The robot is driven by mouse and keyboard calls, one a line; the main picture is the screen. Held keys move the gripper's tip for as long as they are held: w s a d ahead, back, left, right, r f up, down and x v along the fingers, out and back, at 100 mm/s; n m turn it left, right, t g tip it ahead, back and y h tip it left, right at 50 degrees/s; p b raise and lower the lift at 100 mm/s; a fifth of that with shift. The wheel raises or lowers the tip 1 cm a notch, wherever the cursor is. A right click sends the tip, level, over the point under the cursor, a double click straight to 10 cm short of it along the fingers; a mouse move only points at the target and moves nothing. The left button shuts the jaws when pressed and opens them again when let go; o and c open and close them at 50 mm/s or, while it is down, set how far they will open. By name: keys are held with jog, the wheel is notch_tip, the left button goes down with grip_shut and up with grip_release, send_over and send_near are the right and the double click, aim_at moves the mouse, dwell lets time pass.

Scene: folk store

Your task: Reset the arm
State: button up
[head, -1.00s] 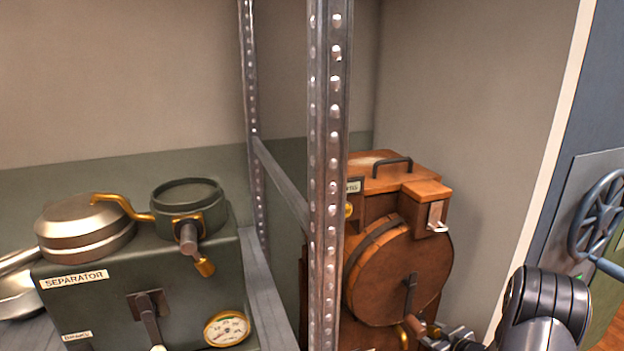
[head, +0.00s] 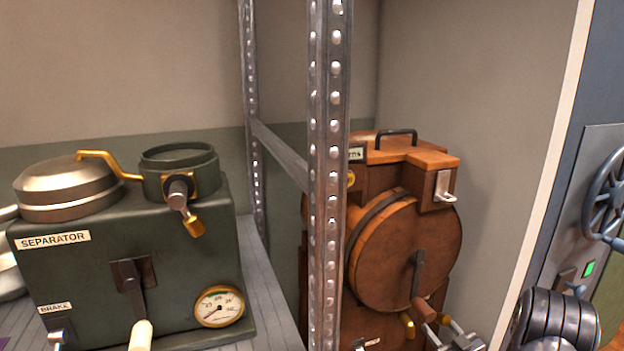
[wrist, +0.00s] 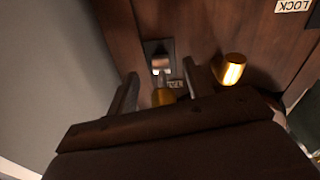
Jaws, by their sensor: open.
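My gripper shows in the wrist view (wrist: 162,92) with its two dark fingers apart. A small gold piece (wrist: 164,97) shows between the fingertips; I cannot tell whether it touches them. Ahead is a dark wooden panel with a small switch on a black plate (wrist: 161,60) and a gold knob (wrist: 232,70) to the right of the fingers. In the head view my black arm link is at the bottom right, low beside the wooden drum machine (head: 405,250). The fingertips cannot be made out clearly there.
A perforated metal shelf post (head: 328,180) stands left of the drum machine. The drum's front crank (head: 418,275) sticks out near my arm. A green separator (head: 120,270) is on the left shelf. A blue door with a handwheel (head: 606,195) is at the right.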

jog(key=s+d+f+t+y+b, duration=0.1)
jog(key=s+d+f+t, duration=0.1)
jog(key=s+f, duration=0.3)
jog(key=s+t, duration=0.1)
jog(key=s, duration=0.2)
jog(key=shift+s+d+f+t+b, duration=0.2)
jog(key=shift+d+t+b, duration=0.1)
jog(key=shift+d, duration=0.1)
jog(key=shift+f, duration=0.15)
dwell(0.3)
